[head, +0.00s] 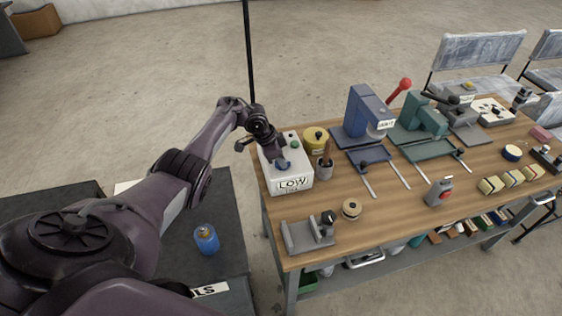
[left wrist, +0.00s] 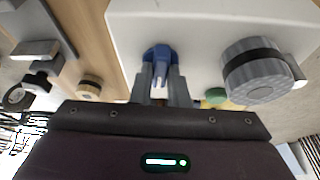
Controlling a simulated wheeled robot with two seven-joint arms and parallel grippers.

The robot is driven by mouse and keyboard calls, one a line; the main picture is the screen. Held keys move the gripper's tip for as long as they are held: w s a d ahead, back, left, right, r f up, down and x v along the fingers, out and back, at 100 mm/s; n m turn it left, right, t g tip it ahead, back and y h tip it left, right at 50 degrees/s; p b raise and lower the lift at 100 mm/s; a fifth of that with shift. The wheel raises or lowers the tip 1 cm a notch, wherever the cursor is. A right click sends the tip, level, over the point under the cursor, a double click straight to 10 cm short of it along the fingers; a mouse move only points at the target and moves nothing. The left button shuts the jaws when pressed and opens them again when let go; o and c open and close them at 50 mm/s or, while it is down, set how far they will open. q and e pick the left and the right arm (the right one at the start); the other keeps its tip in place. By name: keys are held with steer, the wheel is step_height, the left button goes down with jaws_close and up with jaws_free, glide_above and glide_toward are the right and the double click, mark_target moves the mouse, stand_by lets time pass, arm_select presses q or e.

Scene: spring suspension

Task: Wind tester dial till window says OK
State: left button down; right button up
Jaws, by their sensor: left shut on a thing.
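The tester is a white box (head: 291,182) at the left end of the workbench, and its front window (head: 292,184) reads LOW. Smaller text under the word is too small to read. My left gripper (head: 283,163) reaches down onto the box's top. In the left wrist view the gripper (left wrist: 160,88) is shut on a blue dial (left wrist: 158,52) with a pale mark. A grey knob (left wrist: 258,72) with a dark band stands beside it, and a green button (left wrist: 215,95) shows next to that. The right gripper is in no view.
A yellow tin (head: 315,138) and a brush pot (head: 325,170) stand just right of the tester. A grey fixture (head: 308,236) and a round wooden piece (head: 351,208) lie in front. Blue (head: 365,112) and green (head: 420,125) presses stand further right.

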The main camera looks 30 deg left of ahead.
mark_target(272, 168)
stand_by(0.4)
arm_select(q)
steer(key=c, duration=1.4)
jaws_free()
steer(key=v, duration=0.7)
steer(key=shift+a+r, duration=0.2)
steer(key=shift+r, duration=0.15)
steer(key=shift+s, duration=0.15)
